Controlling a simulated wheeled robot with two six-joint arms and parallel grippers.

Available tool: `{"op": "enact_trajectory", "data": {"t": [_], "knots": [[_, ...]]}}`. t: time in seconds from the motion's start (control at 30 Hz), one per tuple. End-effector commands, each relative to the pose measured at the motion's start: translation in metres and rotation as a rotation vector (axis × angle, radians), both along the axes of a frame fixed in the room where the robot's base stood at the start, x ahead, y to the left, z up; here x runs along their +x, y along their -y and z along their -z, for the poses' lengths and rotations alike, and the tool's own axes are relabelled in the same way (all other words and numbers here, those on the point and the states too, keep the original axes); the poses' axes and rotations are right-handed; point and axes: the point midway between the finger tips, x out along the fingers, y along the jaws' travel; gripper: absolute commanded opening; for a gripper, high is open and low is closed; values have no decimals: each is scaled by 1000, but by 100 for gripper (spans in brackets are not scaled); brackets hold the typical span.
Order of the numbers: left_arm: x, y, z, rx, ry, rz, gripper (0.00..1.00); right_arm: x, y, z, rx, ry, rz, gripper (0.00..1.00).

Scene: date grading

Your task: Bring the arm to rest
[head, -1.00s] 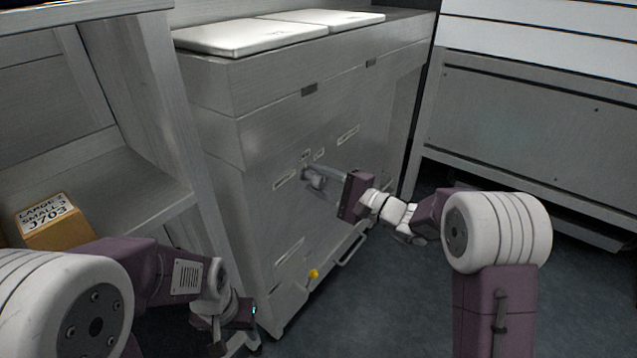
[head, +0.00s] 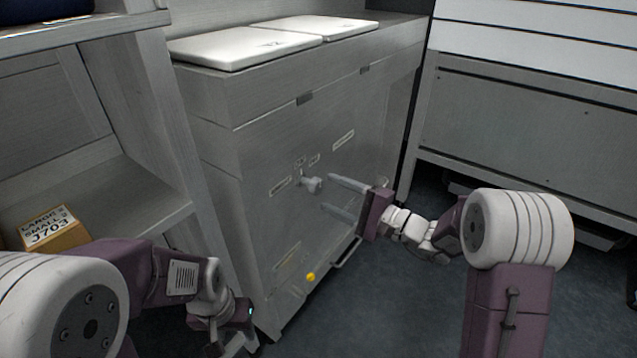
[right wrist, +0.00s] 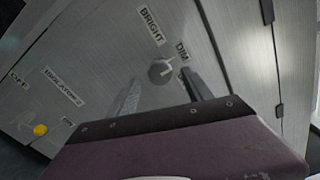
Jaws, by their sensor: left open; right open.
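My right gripper (head: 329,194) is open and empty. Its two fingers point at the front of the grey cabinet (head: 235,165). A small grey rotary knob (head: 312,184) sits on that front just beyond the fingertips, apart from them. In the right wrist view the knob (right wrist: 160,70) shows between and beyond the open fingers, beside the labels BRIGHT (right wrist: 151,26) and DIM (right wrist: 182,50). My left gripper (head: 247,312) is low at the cabinet's left front corner, small and dark in the head view, and holds nothing that I can see.
A yellow button (head: 310,277) and a bar handle (head: 347,252) are low on the cabinet front. White panels (head: 245,44) lie on its top. A labelled box (head: 52,235) stands on the left shelf (head: 125,205). Open floor (head: 385,310) lies right of the cabinet.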

Motion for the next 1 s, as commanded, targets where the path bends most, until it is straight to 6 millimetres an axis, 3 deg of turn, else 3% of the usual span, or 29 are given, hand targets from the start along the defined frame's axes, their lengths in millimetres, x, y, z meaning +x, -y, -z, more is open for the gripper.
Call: {"op": "enact_trajectory", "data": {"t": [0.1, 0.27, 0.67, 0.77, 0.8, 0.87, 0.93, 1.0], "knots": [[0, 0, -9, 0, 0, 0, 49, -11, 17, -2, 0, -3, 3, 60], [0, 0, -11, 0, 0, 0, 49, -18, 25, 0, -1, 1, 0, 60], [0, 0, -11, 0, 0, 0, 49, -19, 23, -1, 0, 1, -4, 60], [0, 0, -20, 0, 0, 0, 49, -24, 8, -24, -8, 36, -38, 60], [0, 0, -25, 0, 0, 0, 49, -32, -4, -42, -15, 63, -67, 60], [0, 0, -31, 0, 0, 0, 49, -62, -29, -53, -67, 82, -173, 60], [0, 0, -38, 0, 0, 0, 49, -113, -55, -38, -203, 49, -345, 60], [0, 0, -43, 0, 0, 0, 49, -164, -62, -9, -376, -19, -506, 60]]}}
